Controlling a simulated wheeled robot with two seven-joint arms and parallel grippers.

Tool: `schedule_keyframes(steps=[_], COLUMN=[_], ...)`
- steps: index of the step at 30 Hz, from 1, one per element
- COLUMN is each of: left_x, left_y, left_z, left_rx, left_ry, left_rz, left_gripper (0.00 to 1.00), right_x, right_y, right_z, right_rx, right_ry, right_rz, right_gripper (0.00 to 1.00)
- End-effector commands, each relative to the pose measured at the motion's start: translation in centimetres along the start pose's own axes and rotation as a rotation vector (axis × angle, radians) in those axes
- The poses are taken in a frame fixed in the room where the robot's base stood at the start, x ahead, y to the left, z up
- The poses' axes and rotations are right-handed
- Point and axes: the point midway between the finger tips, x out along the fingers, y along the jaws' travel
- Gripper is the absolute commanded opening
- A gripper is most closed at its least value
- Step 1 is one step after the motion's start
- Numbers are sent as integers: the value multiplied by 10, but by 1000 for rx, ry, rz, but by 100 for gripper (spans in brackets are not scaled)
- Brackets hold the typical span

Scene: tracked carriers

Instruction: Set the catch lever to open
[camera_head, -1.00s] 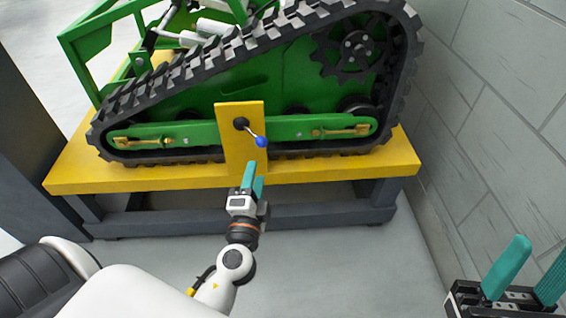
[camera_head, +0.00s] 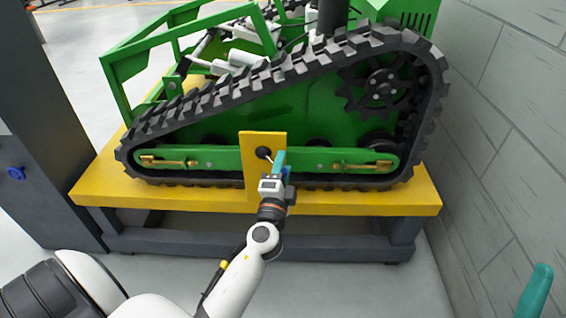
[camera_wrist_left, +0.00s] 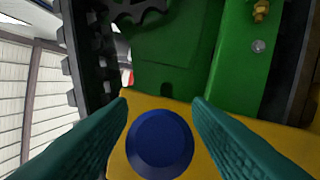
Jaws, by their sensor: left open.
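The catch lever has a black pivot (camera_head: 263,153) on a yellow plate (camera_head: 252,180) at the front of the tracked carrier (camera_head: 240,125). Its short rod points down and right from the pivot. Its blue knob shows round in the left wrist view (camera_wrist_left: 160,143), between the two teal fingers; in the head view it is mostly hidden by my gripper. My left gripper (camera_head: 282,163) is open around the knob, with a gap visible on each side. Only one teal finger of my right gripper (camera_head: 535,294) shows at the bottom right, far from the lever.
The carrier rests on a yellow-topped bench (camera_head: 350,203) with dark legs. A grey block wall (camera_head: 500,130) stands close on the right. A dark cabinet (camera_head: 40,150) with a blue knob (camera_head: 16,173) stands at the left. The floor in front is clear.

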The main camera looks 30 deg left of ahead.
Motion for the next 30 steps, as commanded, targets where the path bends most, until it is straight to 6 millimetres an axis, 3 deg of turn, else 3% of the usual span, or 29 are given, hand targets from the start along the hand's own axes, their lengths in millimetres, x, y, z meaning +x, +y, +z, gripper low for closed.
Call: schedule_keyframes(steps=[11, 20, 30], left_x=[7, 6, 10], left_y=[0, 0, -1], left_z=[0, 0, 1], left_rx=[1, 0, -1], left_ry=[0, 0, -21], left_rz=[0, -1, -5], left_gripper=[45, 0, 0], right_x=[0, 0, 0], right_y=[-1, -1, 0], right_z=[-5, -5, -5], right_rx=[-2, -2, -2], right_ry=[32, 32, 31], right_rz=[-1, -1, -1], right_gripper=[45, 45, 45])
